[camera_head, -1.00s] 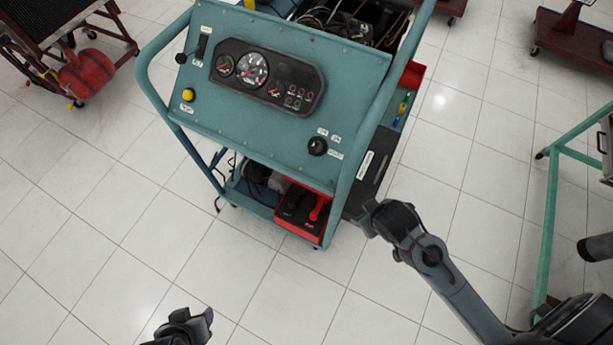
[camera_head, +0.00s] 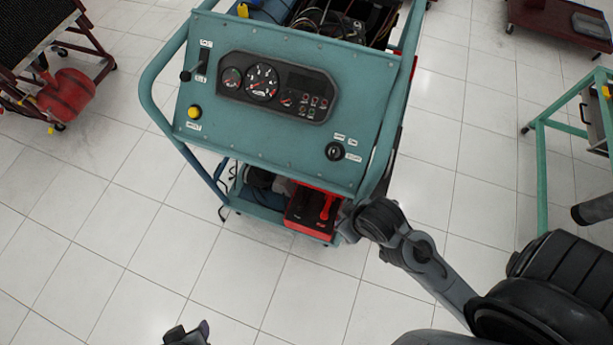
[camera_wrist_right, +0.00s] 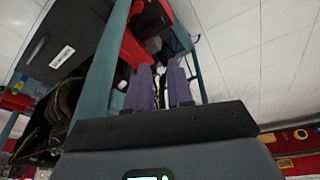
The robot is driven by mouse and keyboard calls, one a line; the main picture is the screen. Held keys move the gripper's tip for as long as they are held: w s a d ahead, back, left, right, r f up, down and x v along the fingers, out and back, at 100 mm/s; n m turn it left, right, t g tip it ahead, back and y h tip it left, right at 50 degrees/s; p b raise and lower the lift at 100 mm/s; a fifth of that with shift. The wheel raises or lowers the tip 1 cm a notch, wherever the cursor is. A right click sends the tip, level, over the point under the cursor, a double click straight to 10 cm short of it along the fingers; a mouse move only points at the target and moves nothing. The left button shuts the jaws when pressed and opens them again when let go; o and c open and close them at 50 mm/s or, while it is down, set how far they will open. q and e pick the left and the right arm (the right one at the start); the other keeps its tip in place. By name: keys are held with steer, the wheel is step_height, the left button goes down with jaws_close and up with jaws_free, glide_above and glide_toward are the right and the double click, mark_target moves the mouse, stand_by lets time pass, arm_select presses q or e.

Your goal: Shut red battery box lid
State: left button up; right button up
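The red battery box (camera_head: 306,217) sits on the lower shelf at the front of the teal engine trainer. In the head view its dark inside and a red part show, so it looks open. A red edge shows behind, but how the lid stands is unclear. In the right wrist view a red panel (camera_wrist_right: 134,48) shows beside a teal post. My right gripper (camera_wrist_right: 160,78) has its purple fingers a little apart, with nothing seen between them. In the head view my right arm ends just right of the box. My left gripper (camera_head: 187,334) is partly cut off at the bottom edge, far from the box.
The trainer's sloping gauge panel (camera_head: 275,105) overhangs the shelf, and its teal frame post (camera_wrist_right: 97,80) stands close to my right gripper. A dark labelled case (camera_wrist_right: 62,45) shows in the wrist view. The tiled floor (camera_head: 250,290) in front is clear.

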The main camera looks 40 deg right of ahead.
steer(key=w+a+f+m+t+b, duration=0.1)
steer(key=w+f+m+t+b, duration=0.3)
steer(key=w+f+m+b, duration=0.6)
steer(key=w+d+f+m+t+h+b, duration=0.1)
steer(key=d+f+m+t+h+b, duration=0.3)
steer(key=f+m, duration=0.45)
steer(key=w+d+f+m+t+h+b, duration=0.1)
steer(key=f+m+t+h+b, duration=0.1)
steer(key=f+m+h+b, duration=0.45)
steer(key=w+d+m, duration=0.1)
steer(key=w+d, duration=0.1)
steer(key=w+d+f+y, duration=0.1)
steer(key=w, duration=0.2)
steer(key=w+d+f+m, duration=0.1)
steer(key=w+d, duration=0.1)
steer(key=w, duration=0.1)
steer(key=shift+w+d+f+m, duration=0.2)
steer(key=shift+d+m, duration=0.1)
steer(key=shift+d, duration=0.05)
arm_select(q)
step_height(320, 180, down, 21)
steer(key=shift+d, duration=0.2)
steer(key=shift+s+a+r, duration=0.1)
